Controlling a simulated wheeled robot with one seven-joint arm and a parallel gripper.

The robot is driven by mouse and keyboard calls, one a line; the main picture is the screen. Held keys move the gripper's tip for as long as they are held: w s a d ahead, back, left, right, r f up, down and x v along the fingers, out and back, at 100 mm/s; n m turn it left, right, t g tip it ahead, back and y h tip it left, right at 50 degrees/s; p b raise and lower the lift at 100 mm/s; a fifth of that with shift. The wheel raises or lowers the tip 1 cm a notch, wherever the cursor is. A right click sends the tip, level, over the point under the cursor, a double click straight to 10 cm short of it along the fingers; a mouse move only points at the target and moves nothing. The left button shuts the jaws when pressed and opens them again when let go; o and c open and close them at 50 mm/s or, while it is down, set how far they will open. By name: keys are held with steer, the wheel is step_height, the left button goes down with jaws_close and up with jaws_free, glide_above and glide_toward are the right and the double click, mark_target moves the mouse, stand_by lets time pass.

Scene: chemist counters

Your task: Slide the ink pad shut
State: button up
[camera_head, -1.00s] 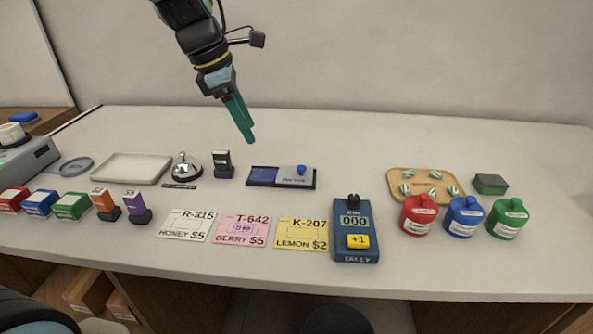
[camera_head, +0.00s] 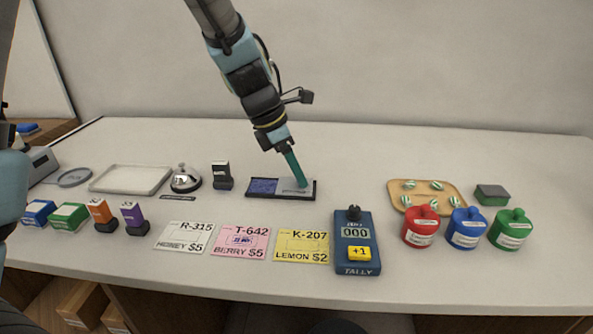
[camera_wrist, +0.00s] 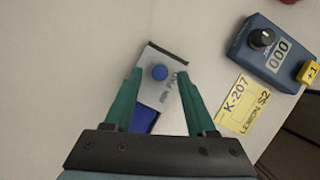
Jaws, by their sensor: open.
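The ink pad (camera_head: 262,187) lies on the counter, its dark blue pad bare on the left and its grey sliding lid (camera_head: 291,191) at the right end. In the wrist view the lid (camera_wrist: 176,57) carries a round blue knob (camera_wrist: 160,72), and part of the blue pad (camera_wrist: 145,118) shows. My gripper (camera_head: 303,184) is down at the lid and hides the knob in the head view. In the wrist view my gripper (camera_wrist: 160,76) is open, with one green finger on each side of the knob. I cannot tell whether the fingers touch it.
A black stamp (camera_head: 222,175) and a bell (camera_head: 186,178) stand left of the pad. Price cards and a tally counter (camera_head: 357,242) lie in front. A wooden tray (camera_head: 452,190) and several coloured bottles are at the right. The counter behind the pad is clear.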

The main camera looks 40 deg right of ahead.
steer(key=shift+d+f, duration=0.1)
steer(key=shift+f, duration=0.05)
jaws_close()
stand_by(0.4)
stand_by(1.0)
